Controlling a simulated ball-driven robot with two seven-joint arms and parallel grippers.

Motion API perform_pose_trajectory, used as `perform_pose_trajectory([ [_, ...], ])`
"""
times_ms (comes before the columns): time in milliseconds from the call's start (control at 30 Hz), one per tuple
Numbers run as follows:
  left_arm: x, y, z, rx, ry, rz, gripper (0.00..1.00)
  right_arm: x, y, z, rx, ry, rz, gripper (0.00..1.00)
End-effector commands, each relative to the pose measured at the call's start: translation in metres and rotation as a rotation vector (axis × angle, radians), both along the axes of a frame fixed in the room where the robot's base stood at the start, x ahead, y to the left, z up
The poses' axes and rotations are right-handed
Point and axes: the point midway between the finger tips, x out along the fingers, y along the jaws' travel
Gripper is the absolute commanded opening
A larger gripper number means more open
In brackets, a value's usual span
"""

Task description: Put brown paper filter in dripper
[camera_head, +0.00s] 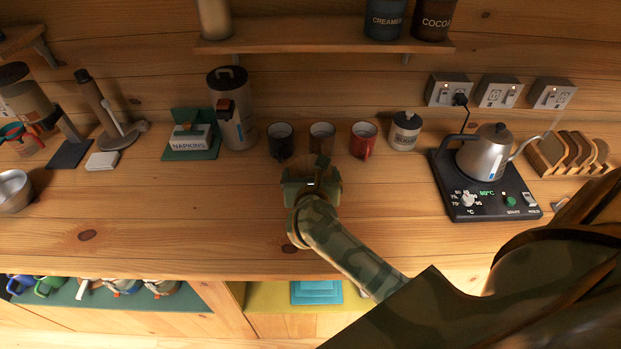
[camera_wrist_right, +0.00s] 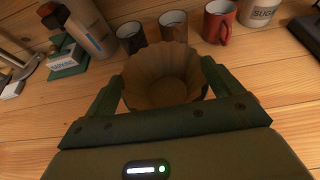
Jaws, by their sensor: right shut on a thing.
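My right gripper (camera_head: 318,170) is over the middle of the wooden counter, in front of the mugs. In the right wrist view the brown paper filter (camera_wrist_right: 165,78), a fluted open cup, sits between the two fingers of the right gripper (camera_wrist_right: 164,88), which is shut on it. I cannot pick out the dripper for certain; a red and teal item (camera_head: 15,133) at the far left is cut off by the frame. My left gripper is not in view.
A black mug (camera_head: 281,141), a brown mug (camera_head: 322,137) and a red mug (camera_head: 363,139) stand behind the gripper. A sugar jar (camera_head: 404,131) and a kettle (camera_head: 484,151) are to the right. A napkin holder (camera_head: 190,141) is left.

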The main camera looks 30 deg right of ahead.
Motion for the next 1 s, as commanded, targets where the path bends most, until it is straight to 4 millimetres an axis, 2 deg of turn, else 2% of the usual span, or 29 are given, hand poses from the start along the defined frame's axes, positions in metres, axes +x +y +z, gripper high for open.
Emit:
perform_pose_trajectory([
  [200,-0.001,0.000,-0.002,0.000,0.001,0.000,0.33,0.000,0.000,-0.003,0.000,0.000,0.000,0.70],
  [233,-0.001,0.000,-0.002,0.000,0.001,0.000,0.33,0.000,0.000,-0.002,0.000,0.000,0.000,0.96],
  [267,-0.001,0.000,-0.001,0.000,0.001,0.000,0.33,0.000,0.000,-0.002,0.000,0.000,0.000,1.00],
  [567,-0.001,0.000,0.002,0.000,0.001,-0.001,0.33,-0.004,0.003,0.004,0.002,0.000,0.001,1.00],
  [1000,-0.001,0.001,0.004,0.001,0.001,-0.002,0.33,-0.079,0.048,0.039,0.003,0.002,0.001,1.00],
])
